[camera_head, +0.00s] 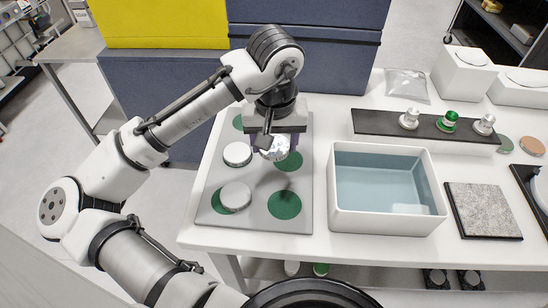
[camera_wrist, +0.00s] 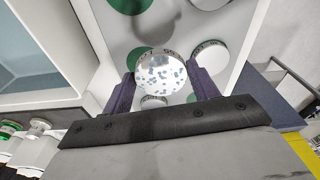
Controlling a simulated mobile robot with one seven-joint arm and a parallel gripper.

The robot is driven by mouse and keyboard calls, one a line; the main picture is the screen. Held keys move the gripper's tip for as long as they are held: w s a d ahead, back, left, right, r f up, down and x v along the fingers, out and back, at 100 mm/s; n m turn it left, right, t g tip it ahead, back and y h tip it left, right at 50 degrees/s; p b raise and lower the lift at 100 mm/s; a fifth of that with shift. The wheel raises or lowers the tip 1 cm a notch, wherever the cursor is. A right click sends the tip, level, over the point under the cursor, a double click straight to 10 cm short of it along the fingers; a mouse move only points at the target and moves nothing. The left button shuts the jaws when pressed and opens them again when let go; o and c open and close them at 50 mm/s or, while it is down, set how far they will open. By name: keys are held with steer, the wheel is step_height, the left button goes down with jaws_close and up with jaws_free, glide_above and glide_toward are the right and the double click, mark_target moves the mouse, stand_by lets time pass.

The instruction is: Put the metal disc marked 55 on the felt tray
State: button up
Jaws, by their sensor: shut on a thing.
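My gripper (camera_head: 275,143) is shut on a shiny metal disc (camera_head: 280,150), held over the grey mat with green circles. In the wrist view the disc (camera_wrist: 160,72) sits between the two dark fingers; its mirror-like face carries bluish spots. Small marks show on its rim, but I cannot read them surely. White-topped discs (camera_head: 237,154) and (camera_head: 235,195) rest on the mat (camera_head: 262,222) to the left. A speckled grey felt-like square in a dark tray (camera_head: 483,210) lies at the right, apart from my gripper, with nothing on it.
A white-walled basin (camera_head: 388,222) with bluish liquid or floor stands between the mat and the felt-like tray. Behind it a black strip (camera_head: 380,124) carries several small knobs. A clear bag (camera_head: 407,84) and white boxes (camera_head: 463,72) stand at the back. Green and brown discs (camera_head: 532,146) lie far right.

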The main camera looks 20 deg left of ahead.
mark_target(274, 170)
steer(key=shift+f, duration=3.2)
steer(key=shift+f, duration=0.1)
steer(key=shift+f, duration=0.15)
steer(key=o, duration=0.9)
steer(key=r, duration=0.4)
steer(key=s+r, duration=0.1)
steer(key=r, duration=0.7)
steer(key=shift+s+d+r, duration=0.15)
steer(key=shift+d+r, duration=0.1)
